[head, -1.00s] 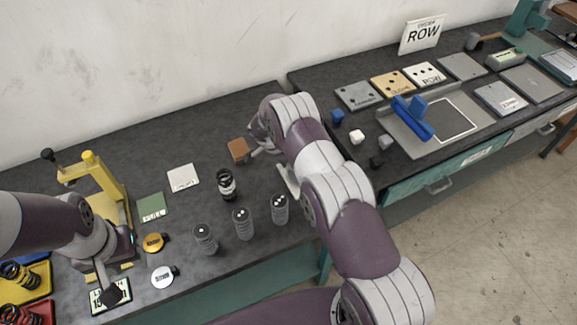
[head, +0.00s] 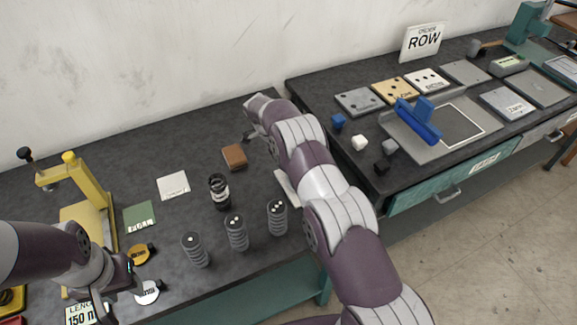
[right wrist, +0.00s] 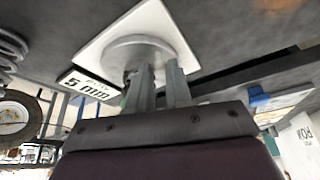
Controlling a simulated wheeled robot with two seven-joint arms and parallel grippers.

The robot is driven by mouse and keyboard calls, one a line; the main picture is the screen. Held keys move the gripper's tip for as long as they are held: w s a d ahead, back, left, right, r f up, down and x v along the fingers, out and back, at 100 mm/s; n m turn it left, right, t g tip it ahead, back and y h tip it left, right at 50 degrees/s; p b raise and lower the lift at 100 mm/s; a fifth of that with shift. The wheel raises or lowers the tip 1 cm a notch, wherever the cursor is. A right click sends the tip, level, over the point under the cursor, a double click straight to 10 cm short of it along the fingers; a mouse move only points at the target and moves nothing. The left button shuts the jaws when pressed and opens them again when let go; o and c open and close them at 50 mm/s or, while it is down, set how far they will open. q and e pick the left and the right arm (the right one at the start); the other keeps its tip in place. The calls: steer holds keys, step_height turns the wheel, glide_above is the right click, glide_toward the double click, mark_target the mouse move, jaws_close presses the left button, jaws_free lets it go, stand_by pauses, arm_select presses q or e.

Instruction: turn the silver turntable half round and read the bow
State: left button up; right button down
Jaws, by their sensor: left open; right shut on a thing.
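A round silver-white disc with a dark knob (head: 147,293), which looks like the silver turntable, lies near the front left of the bench. Its lettering is too small to read. My left gripper (head: 126,288) is open beside its left edge; contact cannot be told. A similar yellow disc (head: 140,254) lies just behind. In the right wrist view my right gripper (right wrist: 158,82) is shut at a grey round hub (right wrist: 140,50) on a white square plate (right wrist: 162,20). In the head view my right arm hides that gripper. Part of a white piece (head: 286,186) shows beside the arm.
Several grey springs (head: 236,233) stand at the front, with a black spring (head: 219,192) behind. A yellow press (head: 95,195) stands at left. A brown block (head: 234,157) lies near my right wrist. A length sign (head: 82,315) lies at the front left corner.

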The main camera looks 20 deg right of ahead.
arm_select(q)
steer(key=shift+f+b, duration=1.4)
steer(key=shift+f, duration=0.35)
arm_select(e)
steer(key=shift+w+d+m+g, duration=0.25)
steer(key=shift+d+m+g, duration=0.2)
steer(key=shift+m, duration=0.55)
